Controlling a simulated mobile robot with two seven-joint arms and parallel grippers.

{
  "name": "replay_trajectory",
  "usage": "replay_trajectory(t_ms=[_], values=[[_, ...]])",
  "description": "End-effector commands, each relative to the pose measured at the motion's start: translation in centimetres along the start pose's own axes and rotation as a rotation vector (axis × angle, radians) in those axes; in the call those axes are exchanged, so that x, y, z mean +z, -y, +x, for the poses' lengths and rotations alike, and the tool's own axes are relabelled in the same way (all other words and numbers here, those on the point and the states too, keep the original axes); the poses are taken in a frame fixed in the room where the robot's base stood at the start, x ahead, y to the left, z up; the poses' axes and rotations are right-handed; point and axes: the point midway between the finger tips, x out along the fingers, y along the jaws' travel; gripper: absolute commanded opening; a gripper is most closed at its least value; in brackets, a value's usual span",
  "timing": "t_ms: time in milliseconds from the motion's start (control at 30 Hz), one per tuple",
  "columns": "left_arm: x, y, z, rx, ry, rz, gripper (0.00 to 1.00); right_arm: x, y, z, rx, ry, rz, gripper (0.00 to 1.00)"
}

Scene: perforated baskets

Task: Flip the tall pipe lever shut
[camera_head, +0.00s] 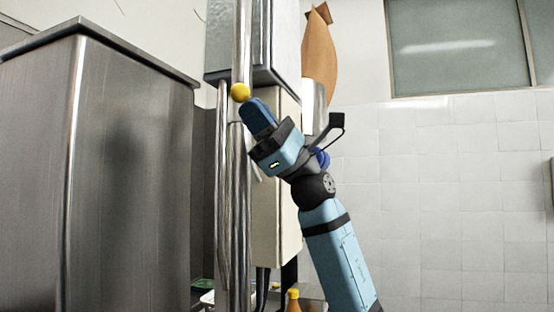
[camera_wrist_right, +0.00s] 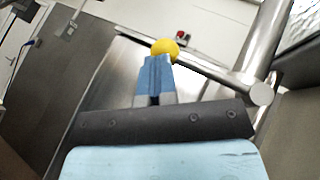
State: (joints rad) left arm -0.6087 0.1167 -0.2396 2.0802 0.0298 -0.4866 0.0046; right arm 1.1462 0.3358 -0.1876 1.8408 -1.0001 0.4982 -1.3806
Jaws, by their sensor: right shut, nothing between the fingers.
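The yellow ball knob (camera_head: 240,92) of the lever sits high on the tall metal pipe (camera_head: 232,210). My right gripper (camera_head: 250,105) is shut and empty, its blue fingertips just below and right of the knob. In the right wrist view the knob (camera_wrist_right: 165,48) shows right at the tips of my shut fingers (camera_wrist_right: 157,66); I cannot tell whether they touch it. A metal pipe (camera_wrist_right: 268,45) with a round-ended branch (camera_wrist_right: 261,95) is to the right there. My left gripper is not in view.
A large steel cabinet (camera_head: 125,170) stands to the left of the pipe. A pale box-like unit (camera_head: 280,190) is behind the pipe and my gripper. An orange-capped bottle (camera_head: 293,300) is low down. The tiled wall (camera_head: 450,200) side at right is clear.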

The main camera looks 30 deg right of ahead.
Motion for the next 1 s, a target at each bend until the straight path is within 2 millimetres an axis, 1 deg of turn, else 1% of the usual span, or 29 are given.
replay_trajectory(t_ms=[233,367,467,633,667,733,900,1000], values=[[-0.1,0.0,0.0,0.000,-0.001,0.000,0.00,0.2,0.0,0.1,0.001,0.003,-0.002,0.00],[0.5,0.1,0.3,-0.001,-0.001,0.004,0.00,0.1,-0.2,-0.6,0.001,0.003,-0.002,0.00],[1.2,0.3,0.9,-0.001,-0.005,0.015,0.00,-0.1,-0.6,-1.9,0.001,0.002,-0.001,0.00],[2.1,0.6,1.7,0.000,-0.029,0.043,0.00,-0.1,-1.3,-5.2,-0.001,0.002,0.000,0.00],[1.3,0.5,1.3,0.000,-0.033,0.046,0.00,0.0,-1.2,-5.7,-0.003,0.000,0.003,0.00],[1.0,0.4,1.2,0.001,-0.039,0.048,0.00,0.0,-1.5,-7.3,-0.002,0.000,0.005,0.00],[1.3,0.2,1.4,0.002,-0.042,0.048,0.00,0.1,-2.1,-10.9,-0.003,0.001,0.004,0.00],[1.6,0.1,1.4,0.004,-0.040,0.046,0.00,0.2,-2.4,-12.4,-0.001,0.001,0.004,0.00]])
